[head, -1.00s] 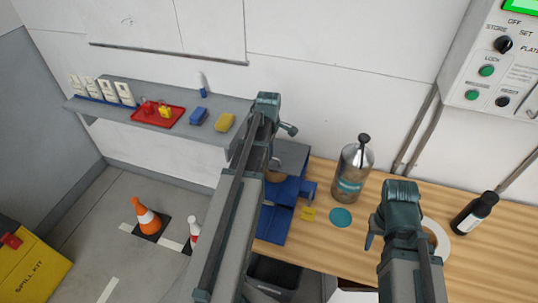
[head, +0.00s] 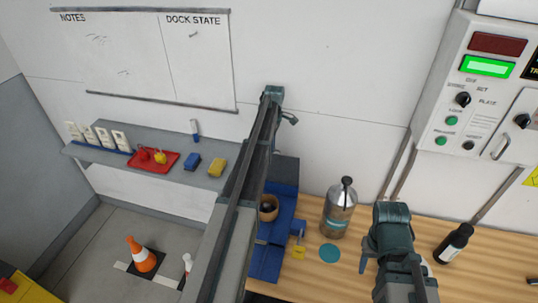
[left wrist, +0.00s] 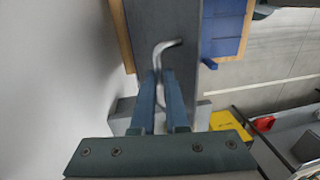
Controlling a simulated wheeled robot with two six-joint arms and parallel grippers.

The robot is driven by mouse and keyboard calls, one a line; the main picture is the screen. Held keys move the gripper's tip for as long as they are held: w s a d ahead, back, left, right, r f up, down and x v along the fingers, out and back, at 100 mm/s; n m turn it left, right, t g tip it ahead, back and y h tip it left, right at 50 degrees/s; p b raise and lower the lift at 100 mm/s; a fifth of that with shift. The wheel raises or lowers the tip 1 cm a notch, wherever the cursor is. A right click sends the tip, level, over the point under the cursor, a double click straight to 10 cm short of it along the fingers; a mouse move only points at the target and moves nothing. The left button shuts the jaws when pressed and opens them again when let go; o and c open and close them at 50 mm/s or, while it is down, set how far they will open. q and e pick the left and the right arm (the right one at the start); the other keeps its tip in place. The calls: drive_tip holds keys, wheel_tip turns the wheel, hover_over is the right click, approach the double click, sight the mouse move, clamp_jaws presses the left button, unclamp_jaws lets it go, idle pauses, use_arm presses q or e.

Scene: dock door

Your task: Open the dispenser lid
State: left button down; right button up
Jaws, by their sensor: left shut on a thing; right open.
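The blue dispenser (head: 268,260) stands at the left end of the wooden bench. Its lid (head: 285,170) appears raised, with a blue face toward the head camera, and a round brown-rimmed item (head: 268,208) shows below it. In the left wrist view the lid's grey face (left wrist: 190,45) carries a bent silver handle (left wrist: 165,48). My left gripper (left wrist: 161,95) is shut on this handle. In the head view my left arm hides part of the dispenser and the grasp. My right gripper (head: 388,250) is open above the bench, right of the dispenser, its fingers partly hidden.
A metal bottle (head: 340,212), a teal disc (head: 329,254) and a yellow tag (head: 298,252) are right of the dispenser. A wall shelf (head: 85,152) holds a red tray (head: 170,166). A control box (head: 470,120) hangs on the wall.

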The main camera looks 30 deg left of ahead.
use_arm(q)
drive_tip(key=shift+w+a+r+g, duration=0.15)
drive_tip(key=shift+w+g, duration=0.1)
drive_tip(key=shift+w, duration=0.3)
drive_tip(key=shift+w+a+f+g, duration=0.1)
drive_tip(key=shift+w+g, duration=0.15)
drive_tip(key=shift+w, duration=0.25)
drive_tip(key=c, duration=0.9)
unclamp_jaws()
drive_tip(key=shift+r, duration=0.15)
drive_tip(key=p+v, duration=1.3)
drive_tip(key=shift+a+r+p, duration=0.1)
drive_tip(key=shift+r+p, duration=0.2)
drive_tip(key=shift+p, duration=0.05)
